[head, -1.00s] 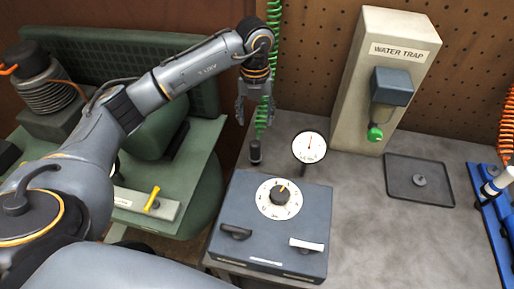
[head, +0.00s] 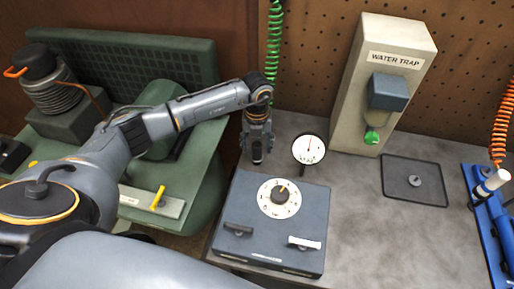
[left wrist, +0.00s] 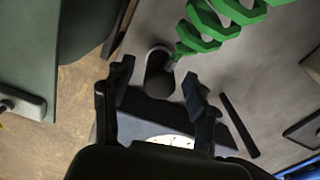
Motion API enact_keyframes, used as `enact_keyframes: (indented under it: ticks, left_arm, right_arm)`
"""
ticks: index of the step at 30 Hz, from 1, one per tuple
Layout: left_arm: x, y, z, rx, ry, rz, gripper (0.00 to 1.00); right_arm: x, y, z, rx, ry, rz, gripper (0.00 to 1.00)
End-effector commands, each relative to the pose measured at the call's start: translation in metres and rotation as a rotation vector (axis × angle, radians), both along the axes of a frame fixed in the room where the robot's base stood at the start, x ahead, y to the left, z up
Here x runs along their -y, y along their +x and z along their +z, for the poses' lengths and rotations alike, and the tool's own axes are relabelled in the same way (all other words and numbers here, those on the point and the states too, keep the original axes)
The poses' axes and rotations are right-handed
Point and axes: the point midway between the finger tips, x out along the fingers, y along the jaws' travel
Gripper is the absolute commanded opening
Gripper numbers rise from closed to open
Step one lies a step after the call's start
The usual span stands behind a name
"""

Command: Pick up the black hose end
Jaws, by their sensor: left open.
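The black hose end (head: 257,152) hangs at the lower end of the green coiled hose (head: 272,45), just behind the dial box. My left gripper (head: 257,158) points down over it with its fingers apart, one on each side, and partly hides it. In the left wrist view the black hose end (left wrist: 159,76) shows between the two open fingers (left wrist: 157,84), with the green coil running up from it. I cannot tell if a finger touches it. My right gripper is in neither view.
The dial box (head: 270,225) stands just in front of the hose end. A round gauge (head: 309,149) is close to the right. The water trap (head: 385,85), a dark tray (head: 415,180) and a blue rack (head: 490,225) are further right. Green machinery (head: 190,190) is left.

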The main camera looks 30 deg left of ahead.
Motion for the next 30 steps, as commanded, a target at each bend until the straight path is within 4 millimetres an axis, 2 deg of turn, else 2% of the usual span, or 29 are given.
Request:
enact_keyframes:
  ticks: [2,11,23,29,30]
  left_arm:
    - [0.000,0.000,0.000,0.000,0.000,0.000,0.58]
    - [0.000,0.000,0.000,0.000,0.000,0.000,0.00]
    - [0.000,0.001,0.007,0.001,0.000,0.001,0.00]
    - [0.000,0.001,0.032,0.006,-0.001,-0.002,0.00]
    - [0.003,-0.004,0.037,0.004,0.000,-0.004,0.00]
  right_arm:
    - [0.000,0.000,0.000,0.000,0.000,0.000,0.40]
    - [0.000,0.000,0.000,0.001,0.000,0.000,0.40]
    - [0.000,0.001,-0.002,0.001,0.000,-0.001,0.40]
    - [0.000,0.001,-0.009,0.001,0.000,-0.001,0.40]
    - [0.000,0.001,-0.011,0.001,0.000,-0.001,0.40]
